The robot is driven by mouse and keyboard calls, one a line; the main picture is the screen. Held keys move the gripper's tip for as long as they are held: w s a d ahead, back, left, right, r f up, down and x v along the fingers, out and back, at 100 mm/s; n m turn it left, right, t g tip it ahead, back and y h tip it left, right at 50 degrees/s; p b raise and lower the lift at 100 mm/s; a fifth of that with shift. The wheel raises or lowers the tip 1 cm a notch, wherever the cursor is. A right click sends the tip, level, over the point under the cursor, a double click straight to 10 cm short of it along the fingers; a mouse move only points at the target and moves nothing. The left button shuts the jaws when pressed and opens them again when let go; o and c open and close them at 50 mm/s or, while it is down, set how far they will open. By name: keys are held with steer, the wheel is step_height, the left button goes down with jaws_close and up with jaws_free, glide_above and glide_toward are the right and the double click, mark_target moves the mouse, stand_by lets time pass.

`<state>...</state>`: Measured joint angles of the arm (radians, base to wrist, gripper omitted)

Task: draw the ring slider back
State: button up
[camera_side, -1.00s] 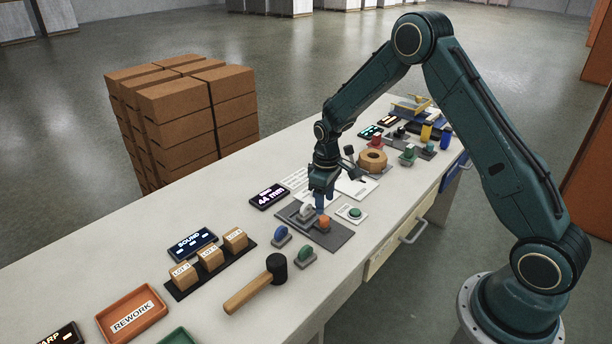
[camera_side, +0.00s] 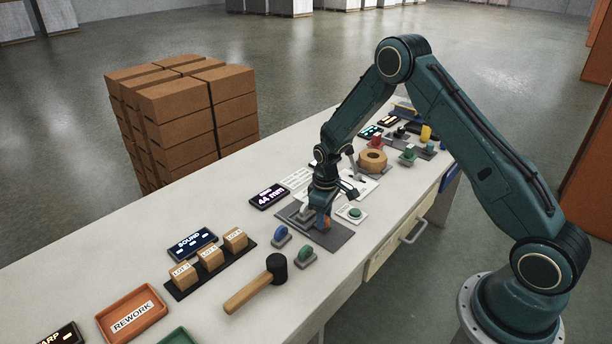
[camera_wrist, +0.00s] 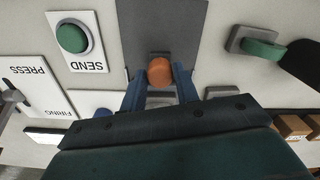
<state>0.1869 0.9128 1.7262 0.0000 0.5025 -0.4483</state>
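The ring slider's grey plate (camera_side: 336,236) lies on the bench beside a dark display (camera_side: 269,196) reading 44 mm. An orange knob (camera_side: 327,223) stands on the plate, with a grey piece (camera_side: 304,214) beside it. My gripper (camera_side: 321,217) points down low over the plate, its blue fingers at the knob. In the wrist view the orange knob (camera_wrist: 160,70) sits between the two fingertips (camera_wrist: 160,75), close to both. Whether they press on it cannot be told. The gripper hides part of the plate.
A green SEND button (camera_side: 354,213) is close to the plate's right.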

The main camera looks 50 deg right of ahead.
jaws_close()
steer(key=shift+s, duration=2.65)
steer(key=o, duration=0.5)
jaws_free()
steer(key=shift+r, duration=0.1)
steer(key=shift+r, duration=6.85)
